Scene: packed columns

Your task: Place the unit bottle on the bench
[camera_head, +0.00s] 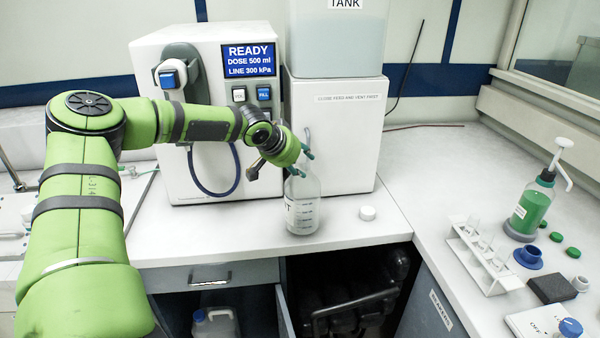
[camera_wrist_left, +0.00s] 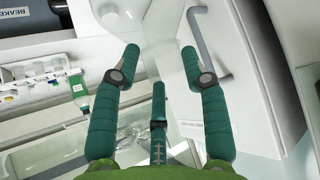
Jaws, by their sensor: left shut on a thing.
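The unit bottle (camera_head: 304,207) is clear glass with a white label and graduation marks. It is upright at the front of the white bench (camera_head: 345,233), near its edge. I cannot tell whether its base touches the bench top or hangs just above it. My left gripper (camera_head: 308,155) is shut on the upper part of the bottle, and its fingers hide part of the neck. In the left wrist view the green fingers (camera_wrist_left: 160,55) stand either side of clear glass that is hard to make out. My right gripper is not in view.
A dosing machine (camera_head: 221,165) with a READY screen and a white tank unit (camera_head: 335,135) stand behind the bottle. A tube rack (camera_head: 485,255) and a green pump bottle (camera_head: 532,208) stand at the right; bench between is clear.

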